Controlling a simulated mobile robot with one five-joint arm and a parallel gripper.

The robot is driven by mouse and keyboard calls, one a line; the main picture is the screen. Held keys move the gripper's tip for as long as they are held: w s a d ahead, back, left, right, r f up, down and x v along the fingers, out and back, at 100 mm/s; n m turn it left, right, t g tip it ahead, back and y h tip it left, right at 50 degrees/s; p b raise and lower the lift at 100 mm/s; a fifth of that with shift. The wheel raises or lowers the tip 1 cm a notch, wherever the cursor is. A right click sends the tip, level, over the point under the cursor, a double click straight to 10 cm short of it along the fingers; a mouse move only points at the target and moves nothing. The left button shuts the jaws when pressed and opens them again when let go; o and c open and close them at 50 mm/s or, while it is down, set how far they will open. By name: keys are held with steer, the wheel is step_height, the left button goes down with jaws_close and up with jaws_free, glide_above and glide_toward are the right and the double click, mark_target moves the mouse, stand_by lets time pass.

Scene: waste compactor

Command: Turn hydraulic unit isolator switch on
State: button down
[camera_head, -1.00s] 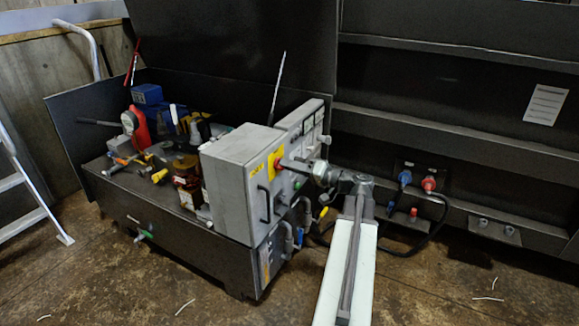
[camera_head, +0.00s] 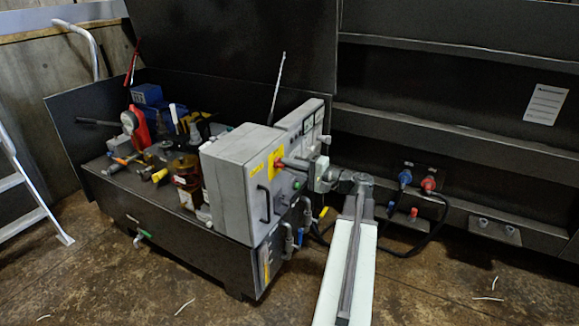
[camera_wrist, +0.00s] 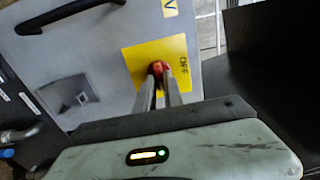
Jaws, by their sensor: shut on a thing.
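The isolator switch is a red knob (camera_head: 278,164) on a yellow plate (camera_head: 272,170) on the front of the grey control box (camera_head: 232,178). In the wrist view, the red knob (camera_wrist: 156,67) sits between my fingertips, on the yellow plate (camera_wrist: 178,50) with dark "OFF" lettering. My gripper (camera_head: 284,162) reaches the knob from the right, and its fingers (camera_wrist: 158,78) are shut on it. The fingers and their tips hide much of the knob, so I cannot read its position.
A black handle (camera_head: 263,203) on the box is just left of and below the switch. Pipes and valves (camera_head: 290,238) sit below the box. A red lever-like part (camera_head: 137,125) and tools lie on the unit's left. Hoses (camera_head: 428,184) join the dark compactor wall at the right.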

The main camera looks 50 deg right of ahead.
stand_by(0.4)
steer(key=c, duration=1.5)
jaws_free()
steer(key=shift+o, duration=0.2)
steer(key=v, duration=0.7)
steer(key=shift+s, duration=0.4)
steer(key=shift+d, duration=0.1)
